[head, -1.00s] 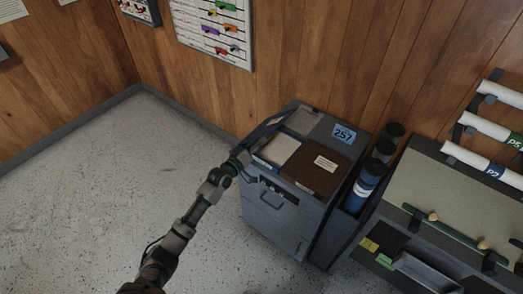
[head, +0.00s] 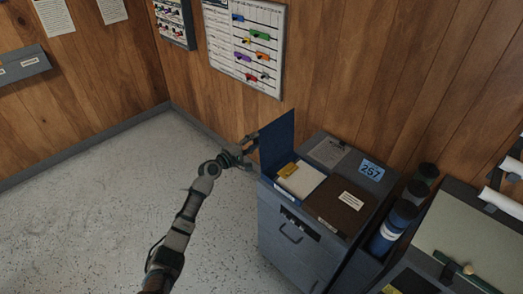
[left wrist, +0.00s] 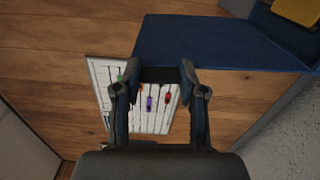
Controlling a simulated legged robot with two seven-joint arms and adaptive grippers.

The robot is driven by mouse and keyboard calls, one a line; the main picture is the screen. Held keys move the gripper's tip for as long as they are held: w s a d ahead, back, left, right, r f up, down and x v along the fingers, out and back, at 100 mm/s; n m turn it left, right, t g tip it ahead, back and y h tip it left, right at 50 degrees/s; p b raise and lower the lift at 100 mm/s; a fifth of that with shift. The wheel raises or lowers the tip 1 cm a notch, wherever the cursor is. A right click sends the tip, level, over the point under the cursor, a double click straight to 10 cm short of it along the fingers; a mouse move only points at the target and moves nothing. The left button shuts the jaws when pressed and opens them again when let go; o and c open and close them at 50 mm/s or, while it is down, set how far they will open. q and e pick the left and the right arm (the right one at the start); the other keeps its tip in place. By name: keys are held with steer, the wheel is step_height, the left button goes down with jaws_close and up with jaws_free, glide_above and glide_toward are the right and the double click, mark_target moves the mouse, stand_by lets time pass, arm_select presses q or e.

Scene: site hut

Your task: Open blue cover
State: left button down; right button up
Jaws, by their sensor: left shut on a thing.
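The blue cover (head: 279,140) stands about upright at the left edge of the grey cabinet (head: 285,240), hinged open. Below it, an open compartment shows a white stack (head: 301,180) and a yellow item (head: 288,170). My left gripper (head: 254,150) is at the cover's left edge, shut on it. In the left wrist view the cover (left wrist: 215,42) spans the top, and its near edge with a dark strip lies between the fingertips (left wrist: 160,74). My right gripper is not in view.
A brown cover (head: 338,207) with a white label and a grey cover (head: 328,152) lie flat on the cabinet top. Dark cylinders (head: 396,222) stand to its right. A wooden wall with a chart board (head: 246,45) is behind. The floor (head: 110,220) at left is clear.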

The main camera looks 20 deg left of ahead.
arm_select(q)
steer(key=a, duration=0.1)
steer(key=a+n, duration=0.1)
steer(key=w+n+b, duration=0.1)
steer(key=shift+a+f, duration=0.35)
steer(key=shift+a, duration=0.05)
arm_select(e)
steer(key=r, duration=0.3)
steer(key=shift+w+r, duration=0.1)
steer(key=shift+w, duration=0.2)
arm_select(q)
steer(key=c, duration=0.8)
jaws_free()
steer(key=shift+o, duration=0.8)
steer(key=shift+w+a+f, duration=0.1)
steer(key=shift+w+f, duration=0.05)
steer(key=shift+w, duration=0.05)
steer(key=shift+a, duration=0.15)
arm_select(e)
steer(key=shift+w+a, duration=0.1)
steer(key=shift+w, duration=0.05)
arm_select(q)
steer(key=shift+s, duration=0.1)
